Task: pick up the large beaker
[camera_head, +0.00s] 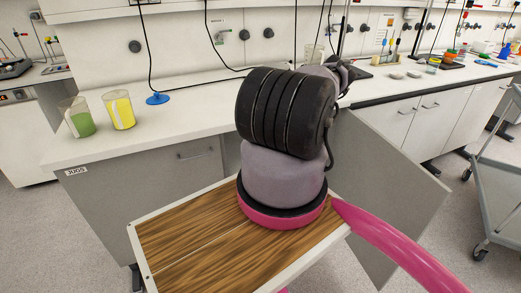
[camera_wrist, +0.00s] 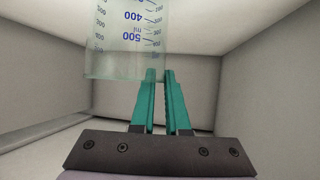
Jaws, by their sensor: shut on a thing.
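The large beaker (camera_wrist: 125,40) is clear and looks empty, with blue graduations up to about 500 ml. It fills the upper left of the wrist view, and its far end is cut off by the frame. My gripper (camera_wrist: 159,74) has teal fingers, close together and shut on the beaker at its lower right edge in that view. The exact contact is partly hidden. Pale grey walls surround both, like the inside of a cabinet. In the head view my arm hides the gripper and this beaker.
A beaker of green liquid (camera_head: 78,118) and one of yellow liquid (camera_head: 119,110) stand on the left bench (camera_head: 190,117). A grey panel, apparently an open cabinet door (camera_head: 385,175), stands right of my arm. A grey cart (camera_head: 492,185) is at far right.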

